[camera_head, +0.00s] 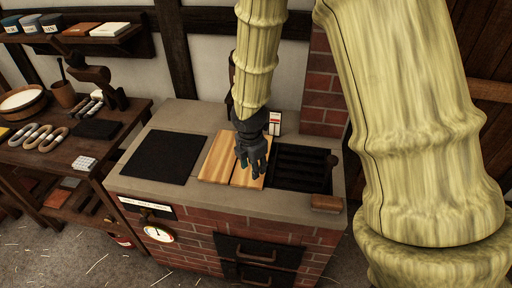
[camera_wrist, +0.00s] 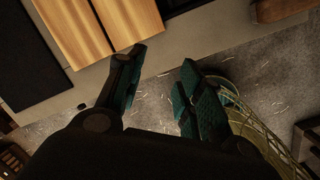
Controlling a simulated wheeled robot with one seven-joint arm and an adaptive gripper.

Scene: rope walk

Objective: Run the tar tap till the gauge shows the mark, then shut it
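A brick stove with a stone top (camera_head: 180,116) stands in the middle of the head view. A round white gauge (camera_head: 158,235) with a red mark is on its front at the left; its reading is too small to tell. A pale label strip (camera_head: 146,205) is above the gauge, with a small dark fitting between them; I cannot tell whether this is the tar tap. My gripper (camera_head: 252,168) points down over the wooden boards on the stove top. In the wrist view my gripper (camera_wrist: 163,62) is open, its fingers apart with nothing between them.
The stove top holds a black plate (camera_head: 165,156), wooden boards (camera_head: 217,157) and a dark grate (camera_head: 300,168). Dark oven doors (camera_head: 258,252) with handles are in front. A bench (camera_head: 60,155) with rope pieces and a tub stands left. Open floor (camera_head: 80,255) lies before the stove.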

